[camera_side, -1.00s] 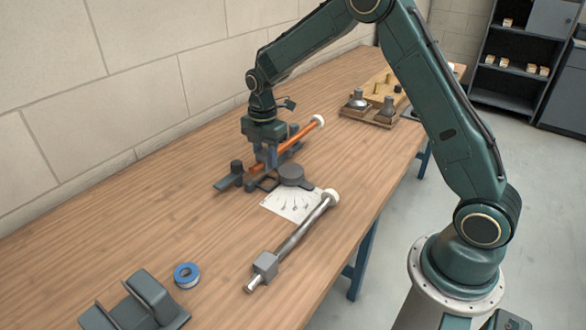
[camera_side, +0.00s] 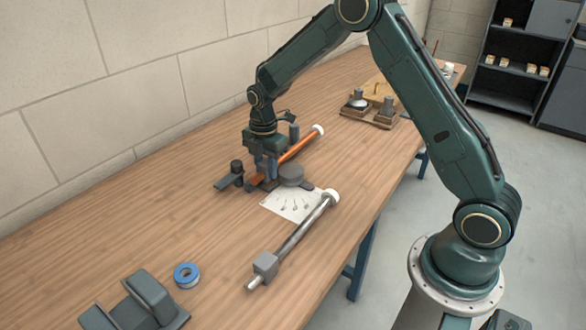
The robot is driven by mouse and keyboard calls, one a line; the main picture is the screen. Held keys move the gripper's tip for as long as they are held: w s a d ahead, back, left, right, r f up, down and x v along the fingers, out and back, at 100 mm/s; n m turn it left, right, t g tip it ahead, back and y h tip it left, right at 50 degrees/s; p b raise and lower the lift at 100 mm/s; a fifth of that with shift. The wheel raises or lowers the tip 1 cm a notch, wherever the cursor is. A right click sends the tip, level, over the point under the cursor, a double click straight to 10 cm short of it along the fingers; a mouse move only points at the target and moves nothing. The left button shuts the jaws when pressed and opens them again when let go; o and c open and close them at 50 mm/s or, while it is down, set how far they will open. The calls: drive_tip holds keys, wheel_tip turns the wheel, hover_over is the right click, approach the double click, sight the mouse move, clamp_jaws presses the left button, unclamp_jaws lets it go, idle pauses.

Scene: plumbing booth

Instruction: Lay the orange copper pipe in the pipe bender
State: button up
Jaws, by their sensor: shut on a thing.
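The orange copper pipe (camera_side: 300,146) has a white cap at its far right end and lies low over the dark grey pipe bender (camera_side: 290,174). My gripper (camera_side: 267,178) points down and is shut on the pipe near its lower left end. The bender has a round disc, a post on its left and a dark bar. My gripper hides part of the bender and the pipe's near end, so I cannot tell whether the pipe touches the bender's bed.
A grey metal pipe with a white cap and a square block (camera_side: 266,264) lies in front, beside a printed sheet (camera_side: 291,205). A blue tape roll (camera_side: 187,275) and a grey block fixture (camera_side: 139,303) are at the near left. A wooden stand (camera_side: 372,110) is farther back. The wall borders the left.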

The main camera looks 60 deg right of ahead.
sight(266, 162)
drive_tip(key=shift+f, duration=0.8)
drive_tip(key=shift+f, duration=0.2)
drive_tip(key=o, duration=2)
drive_tip(key=shift+r, duration=0.2)
drive_tip(key=shift+r, duration=2.3)
